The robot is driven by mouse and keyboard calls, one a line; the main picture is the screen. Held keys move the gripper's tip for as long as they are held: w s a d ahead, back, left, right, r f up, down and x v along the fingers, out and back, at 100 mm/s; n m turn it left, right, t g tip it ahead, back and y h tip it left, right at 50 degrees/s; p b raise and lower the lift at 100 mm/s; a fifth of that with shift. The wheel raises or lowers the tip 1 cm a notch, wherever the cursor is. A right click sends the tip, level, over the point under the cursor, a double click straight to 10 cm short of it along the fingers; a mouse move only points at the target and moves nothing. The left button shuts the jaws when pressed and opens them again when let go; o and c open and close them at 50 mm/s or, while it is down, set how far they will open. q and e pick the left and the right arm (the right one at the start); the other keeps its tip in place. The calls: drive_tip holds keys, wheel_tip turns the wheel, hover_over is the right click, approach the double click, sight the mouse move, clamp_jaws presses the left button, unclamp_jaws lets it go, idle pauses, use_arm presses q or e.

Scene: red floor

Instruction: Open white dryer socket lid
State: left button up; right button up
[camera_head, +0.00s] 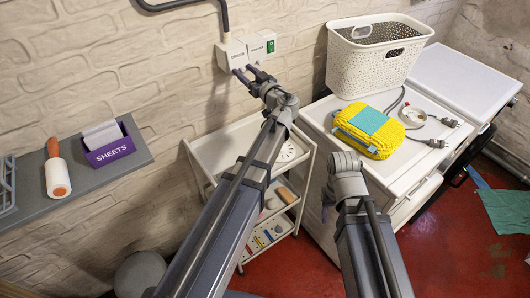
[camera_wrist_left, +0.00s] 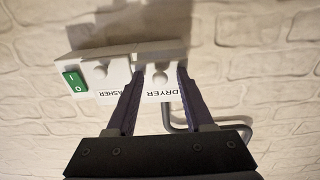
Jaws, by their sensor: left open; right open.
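The white dryer socket (camera_head: 231,54) is on the brick wall at the top centre, left of the washer socket (camera_head: 262,46). In the left wrist view, the scene is upside down. The dryer socket (camera_wrist_left: 161,86) is on the right there, with a round feature on its face. My left gripper (camera_head: 244,73) is open and empty in front of the dryer socket. In the left wrist view, its fingers (camera_wrist_left: 160,76) are either side of that face; I cannot tell whether they touch it. The lid's angle is unclear. My right arm ends at centre right; its fingers are not visible.
The washer socket (camera_wrist_left: 106,76) adjoins the dryer socket, with a green switch (camera_wrist_left: 75,82) beyond it. A grey pipe (camera_head: 184,5) runs above. Below stands a white trolley (camera_head: 196,162).

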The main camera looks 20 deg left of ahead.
use_arm(q)
drive_tip(key=v, duration=0.8)
drive_tip(key=s+d+f+m+g+h, duration=0.2)
drive_tip(key=s+f+g+h, duration=0.1)
drive_tip(key=s+f, duration=0.2)
drive_tip(key=s+d+f+m+g+h, duration=0.2)
drive_tip(key=s+f, duration=0.3)
drive_tip(key=f, duration=0.4)
drive_tip(key=shift+s+d+f+m+g+h, duration=0.25)
drive_tip(key=shift+d+f+m+g+h, duration=0.2)
drive_tip(key=shift+d+m, duration=0.2)
drive_tip(key=shift+r, duration=0.1)
